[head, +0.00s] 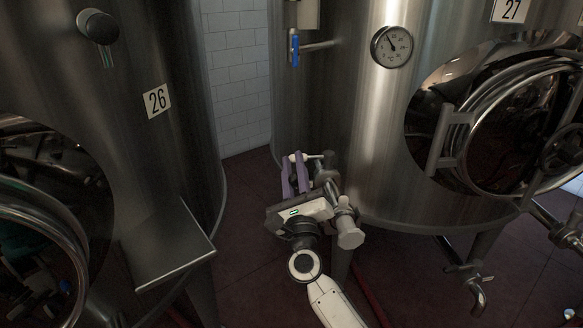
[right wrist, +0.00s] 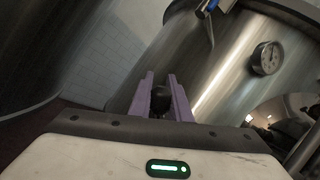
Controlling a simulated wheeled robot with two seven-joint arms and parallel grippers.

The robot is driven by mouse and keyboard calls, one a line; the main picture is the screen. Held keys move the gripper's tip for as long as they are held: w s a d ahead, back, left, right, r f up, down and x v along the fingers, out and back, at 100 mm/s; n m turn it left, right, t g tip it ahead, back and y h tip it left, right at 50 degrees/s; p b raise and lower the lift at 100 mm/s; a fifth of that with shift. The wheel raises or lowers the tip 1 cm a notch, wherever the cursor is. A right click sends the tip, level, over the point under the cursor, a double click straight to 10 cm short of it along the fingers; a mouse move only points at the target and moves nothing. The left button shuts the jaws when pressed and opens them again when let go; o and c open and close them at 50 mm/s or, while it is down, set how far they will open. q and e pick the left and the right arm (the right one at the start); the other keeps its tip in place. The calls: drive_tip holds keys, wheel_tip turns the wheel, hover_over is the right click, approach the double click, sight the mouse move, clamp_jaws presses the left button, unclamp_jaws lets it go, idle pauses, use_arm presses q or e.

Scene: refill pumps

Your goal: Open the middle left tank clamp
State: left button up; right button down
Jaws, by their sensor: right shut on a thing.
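My right gripper (head: 294,160) has purple fingers and reaches up from the bottom of the head view to the lower left side of tank 27 (head: 350,130). A metal fitting with a clamp (head: 328,168) shows just right of the fingers, partly hidden by my gripper. In the right wrist view, the fingers (right wrist: 160,90) are shut on a dark, round-ended piece (right wrist: 160,99), which looks like the clamp's handle. Whether the clamp is open or shut cannot be told. My left gripper is not in view.
Tank 26 (head: 140,60) stands at the left with a metal ledge (head: 168,245) jutting out. Tank 27 carries a dial gauge (head: 391,46), a round hatch (head: 440,120) and a lower tap (head: 470,280). A blue-handled valve (head: 295,50) hangs above. Dark floor lies between the tanks.

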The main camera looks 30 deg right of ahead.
drive_tip(key=d+m, duration=0.1)
drive_tip(key=m, duration=0.1)
drive_tip(key=s+d+r+m+g+h, duration=0.1)
drive_tip(key=d+m, duration=0.1)
drive_tip(key=s+d+m+h, duration=0.1)
drive_tip(key=shift+s+d+r+m+g, duration=0.15)
drive_tip(key=shift+d+r+m+g, duration=0.15)
drive_tip(key=shift+d+m, duration=0.1)
drive_tip(key=c, duration=1.6)
unclamp_jaws()
drive_tip(key=shift+c, duration=0.2)
